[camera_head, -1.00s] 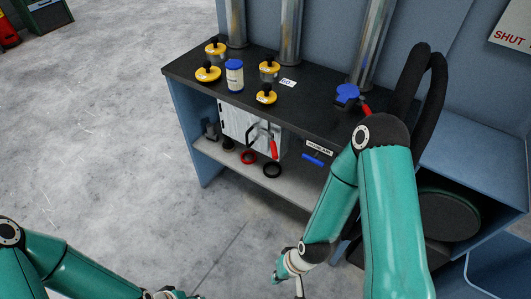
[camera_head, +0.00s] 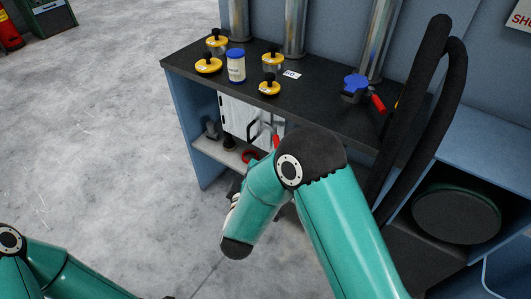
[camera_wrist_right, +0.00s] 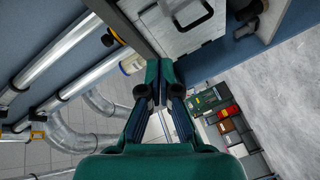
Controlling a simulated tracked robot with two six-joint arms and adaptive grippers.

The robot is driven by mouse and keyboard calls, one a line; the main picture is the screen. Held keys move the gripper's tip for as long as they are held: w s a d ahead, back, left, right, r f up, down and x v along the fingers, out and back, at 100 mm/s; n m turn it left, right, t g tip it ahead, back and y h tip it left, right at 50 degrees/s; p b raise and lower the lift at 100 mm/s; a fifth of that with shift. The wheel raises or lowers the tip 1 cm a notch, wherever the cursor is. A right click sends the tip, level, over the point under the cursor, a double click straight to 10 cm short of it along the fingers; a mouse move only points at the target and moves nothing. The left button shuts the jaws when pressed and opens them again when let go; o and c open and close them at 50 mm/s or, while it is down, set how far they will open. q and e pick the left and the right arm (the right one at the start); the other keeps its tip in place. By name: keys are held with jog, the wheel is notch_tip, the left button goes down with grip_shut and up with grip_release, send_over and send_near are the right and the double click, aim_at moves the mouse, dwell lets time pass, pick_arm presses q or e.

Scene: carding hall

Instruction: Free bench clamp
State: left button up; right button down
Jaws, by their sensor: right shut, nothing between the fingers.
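In the head view, a dark bar-like tool with a red handle (camera_head: 275,140) stands against a white box on the shelf under the bench. It looks like a clamp, and my right arm partly covers it. A blue device with a red handle (camera_head: 378,103) sits on the bench top at the right; I cannot tell which one is the bench clamp. My right gripper (camera_wrist_right: 160,82) is shut and empty in the wrist view, apart from the white box (camera_wrist_right: 188,28). In the head view it is hidden behind my forearm.
The dark bench top (camera_head: 325,107) holds several yellow knobbed weights and a white jar with a blue lid (camera_head: 236,65). Metal pipes (camera_head: 295,28) rise behind. A dark round drum (camera_head: 456,215) sits in the right bay.

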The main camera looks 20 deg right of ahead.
dwell(0.3)
pick_arm(q)
jog(key=shift+r+p, duration=0.8)
pick_arm(e)
jog(key=w+d+f, duration=0.3)
jog(key=w+d, duration=0.4)
jog(key=w, duration=0.1)
jog(key=shift+d, duration=0.35)
jog(key=shift+w, duration=0.1)
